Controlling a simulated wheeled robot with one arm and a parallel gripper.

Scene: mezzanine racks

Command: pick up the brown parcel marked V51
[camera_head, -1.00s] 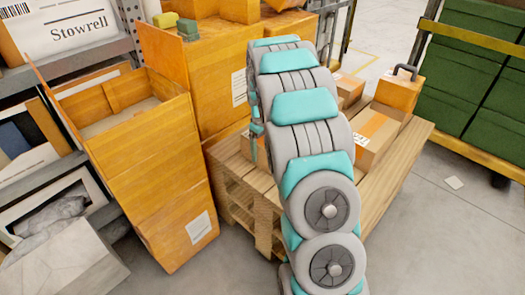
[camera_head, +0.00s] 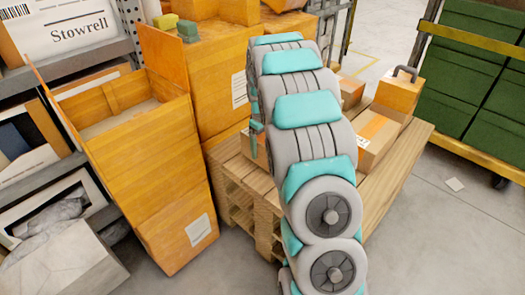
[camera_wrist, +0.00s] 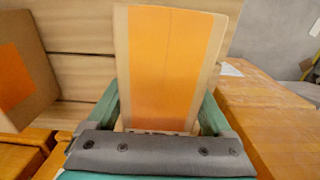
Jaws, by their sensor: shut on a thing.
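In the wrist view, a brown parcel (camera_wrist: 165,60) with a wide orange tape strip stands between the two teal fingers of my gripper (camera_wrist: 160,112). The gripper is shut on it. No V51 mark is readable on the face I see, so I cannot confirm which parcel it is. In the head view, my arm hides the gripper and most of what it holds.
Green crates (camera_head: 465,85) on a yellow-railed cart stand right.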

